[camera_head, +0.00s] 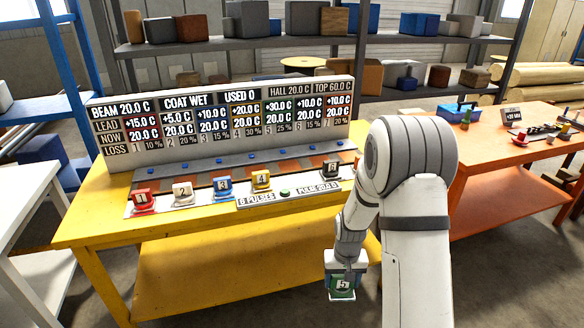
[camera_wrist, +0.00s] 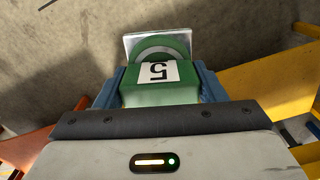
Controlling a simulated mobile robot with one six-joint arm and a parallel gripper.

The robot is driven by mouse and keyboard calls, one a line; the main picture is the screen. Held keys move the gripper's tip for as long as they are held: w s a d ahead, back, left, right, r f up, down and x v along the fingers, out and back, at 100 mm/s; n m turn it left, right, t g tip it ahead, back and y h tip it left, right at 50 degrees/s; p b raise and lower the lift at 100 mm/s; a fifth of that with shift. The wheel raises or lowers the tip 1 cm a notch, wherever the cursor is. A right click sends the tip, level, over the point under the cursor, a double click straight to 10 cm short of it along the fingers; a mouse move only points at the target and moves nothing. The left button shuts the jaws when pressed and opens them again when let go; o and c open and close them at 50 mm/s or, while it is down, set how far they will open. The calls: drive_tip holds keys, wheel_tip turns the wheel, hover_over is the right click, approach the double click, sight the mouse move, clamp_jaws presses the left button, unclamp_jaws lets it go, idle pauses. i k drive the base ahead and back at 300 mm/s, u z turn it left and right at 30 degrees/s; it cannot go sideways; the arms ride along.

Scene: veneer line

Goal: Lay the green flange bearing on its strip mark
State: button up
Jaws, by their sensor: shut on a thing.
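The green flange bearing (camera_head: 342,287), with a white label reading 5, is held in my gripper (camera_head: 346,264) in front of the yellow table, low and over the floor side. In the wrist view the green bearing (camera_wrist: 160,95) sits between the two blue fingers of my gripper (camera_wrist: 160,84), with its pale square flange at the far end. The fingers are shut on its sides. A pale strip (camera_head: 205,194) runs along the table's front edge. A gap shows on it between the yellow bearing 4 (camera_head: 262,182) and the dark bearing 6 (camera_head: 332,168); no mark is readable there.
Red 1 (camera_head: 143,202), white 2 (camera_head: 182,193) and blue 3 (camera_head: 223,188) bearings stand at left on the yellow table (camera_head: 95,228). A sign panel (camera_head: 290,199) with a green button lies before the gap. A display board (camera_head: 220,120) stands behind. An orange table (camera_head: 485,190) is at right.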

sight(290, 166)
drive_tip(key=i, duration=1)
